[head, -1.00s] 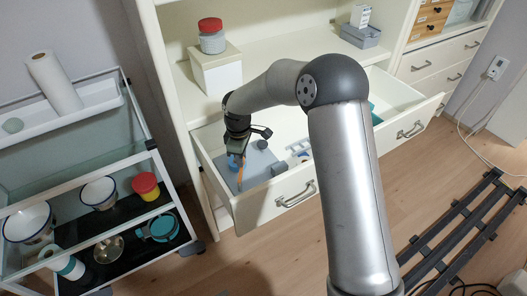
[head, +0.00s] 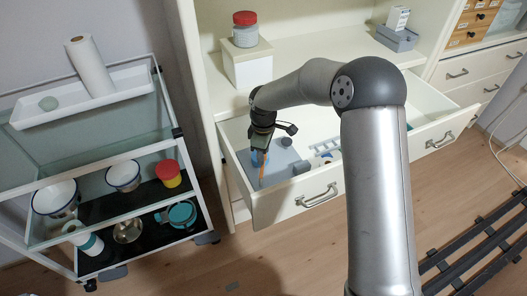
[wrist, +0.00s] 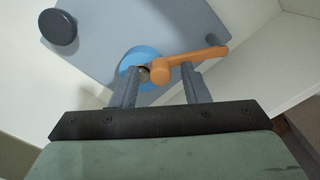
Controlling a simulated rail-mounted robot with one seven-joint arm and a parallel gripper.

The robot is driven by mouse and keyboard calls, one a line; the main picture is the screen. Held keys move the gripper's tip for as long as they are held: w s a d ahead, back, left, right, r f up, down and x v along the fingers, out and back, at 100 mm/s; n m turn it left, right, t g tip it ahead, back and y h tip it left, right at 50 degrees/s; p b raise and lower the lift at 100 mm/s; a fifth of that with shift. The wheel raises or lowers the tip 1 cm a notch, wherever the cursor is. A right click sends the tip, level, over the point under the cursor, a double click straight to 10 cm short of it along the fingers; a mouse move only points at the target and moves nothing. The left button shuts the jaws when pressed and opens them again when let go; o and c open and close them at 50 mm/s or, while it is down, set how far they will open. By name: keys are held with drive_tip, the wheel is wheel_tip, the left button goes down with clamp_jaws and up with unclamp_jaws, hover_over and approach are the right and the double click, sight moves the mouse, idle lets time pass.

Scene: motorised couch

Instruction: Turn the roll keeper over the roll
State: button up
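The roll keeper is an orange lever (wrist: 195,57) with a round hub at one end and a short upturned tip at the other. In the wrist view it lies across the blue roll's right side and points right. The blue roll (wrist: 135,60) sits on a grey plate (wrist: 100,27) and is partly hidden by the keeper and my fingers. My gripper (wrist: 160,78) is open, with its fingers apart on either side of the hub; the right fingertip is at the lever's underside, contact unclear. In the head view my gripper (head: 261,150) is down inside the drawer.
The open white drawer (head: 300,207) surrounds the plate, its walls close to my gripper. A dark knob (wrist: 58,26) stands on the plate. A glass-shelved cart (head: 120,215) with bowls and jars stands left. A white box (head: 248,68) with a red-lidded jar is behind.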

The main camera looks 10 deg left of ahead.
wheel_tip(320, 180, up, 18)
drive_tip(key=p, duration=0.1)
drive_tip(key=shift+f+p, duration=0.25)
drive_tip(key=shift+p, duration=0.05)
idle(0.3)
